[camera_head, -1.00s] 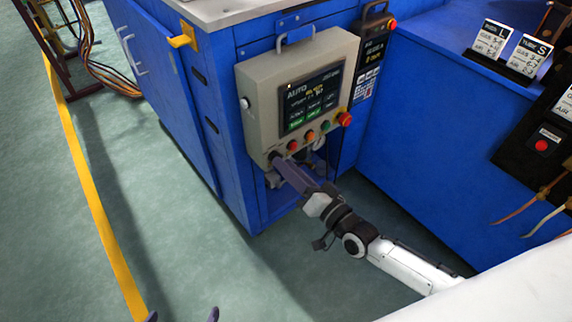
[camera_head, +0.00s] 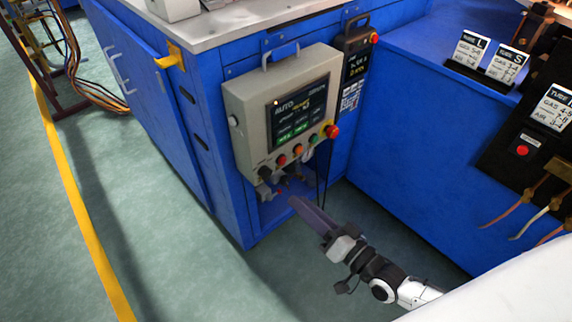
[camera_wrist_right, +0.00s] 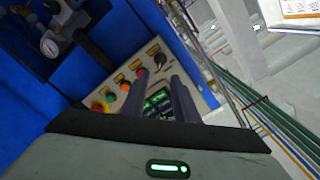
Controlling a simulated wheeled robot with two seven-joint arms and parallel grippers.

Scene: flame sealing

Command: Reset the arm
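My right arm comes in from the lower right in the head view. Its gripper (camera_head: 296,204) is just below and in front of the grey control box, apart from it. In the right wrist view the two dark fingers of this gripper (camera_wrist_right: 159,76) stand apart with nothing between them. The control box (camera_head: 243,101) has a lit screen (camera_head: 298,112) and a row of coloured buttons, and it also shows beyond the fingers in the wrist view (camera_wrist_right: 205,88). My left gripper is not in view.
The control box hangs on a blue cabinet (camera_head: 150,101) with a grey top. Right of it stands a blue bench (camera_head: 405,140) with L and S cards (camera_head: 487,57) and a black panel with a red button (camera_head: 522,151). Green floor (camera_head: 165,250) is clear at left.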

